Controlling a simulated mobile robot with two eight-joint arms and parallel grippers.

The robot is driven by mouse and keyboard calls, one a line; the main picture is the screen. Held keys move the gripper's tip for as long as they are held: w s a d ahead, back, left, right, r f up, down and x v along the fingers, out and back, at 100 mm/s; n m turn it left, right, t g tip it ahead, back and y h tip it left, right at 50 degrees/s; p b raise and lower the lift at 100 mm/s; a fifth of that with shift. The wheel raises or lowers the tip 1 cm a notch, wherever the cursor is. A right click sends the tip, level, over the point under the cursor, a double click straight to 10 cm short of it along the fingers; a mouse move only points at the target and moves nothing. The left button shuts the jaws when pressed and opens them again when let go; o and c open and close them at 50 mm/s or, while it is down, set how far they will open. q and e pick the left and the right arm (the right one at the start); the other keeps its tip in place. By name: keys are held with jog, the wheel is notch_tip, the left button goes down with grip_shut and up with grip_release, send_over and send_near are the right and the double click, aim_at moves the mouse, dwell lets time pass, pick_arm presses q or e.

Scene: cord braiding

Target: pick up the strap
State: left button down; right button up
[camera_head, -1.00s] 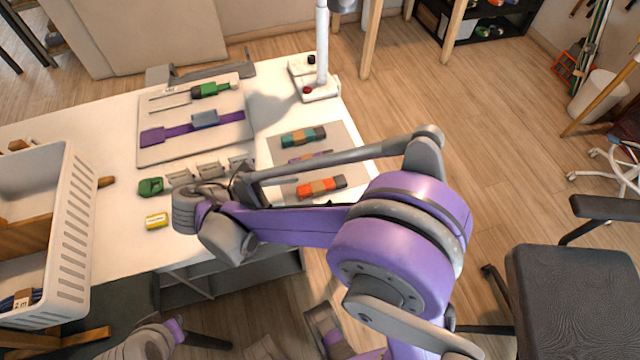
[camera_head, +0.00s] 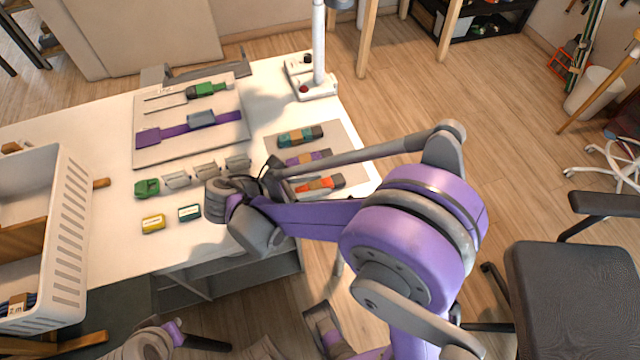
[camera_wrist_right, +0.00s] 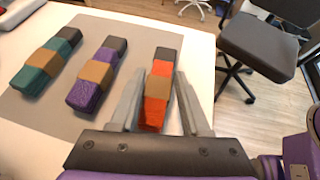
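An orange strap bundle (camera_head: 320,184) with a brown band and dark end lies on the grey mat (camera_head: 343,143) at the table's right. A purple bundle (camera_head: 308,158) and a teal bundle (camera_head: 299,136) lie behind it. My right gripper (camera_wrist_right: 158,92) is open, with one finger on each side of the orange bundle (camera_wrist_right: 155,112) in the right wrist view. I cannot tell whether the fingers touch it. In the head view my right wrist hides the gripper's fingers. A flat purple strap (camera_head: 170,131) lies on the board at the left.
A pale board (camera_head: 150,152) with a green-handled tool (camera_head: 207,89) lies at the back. Grey clips (camera_head: 206,170), a green item (camera_head: 147,188), a yellow block (camera_head: 153,223) and a green block (camera_head: 189,213) are left of my wrist. A white crate (camera_head: 70,240) stands far left; a lamp post (camera_head: 319,60) stands behind the mat.

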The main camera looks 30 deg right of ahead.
grip_shut()
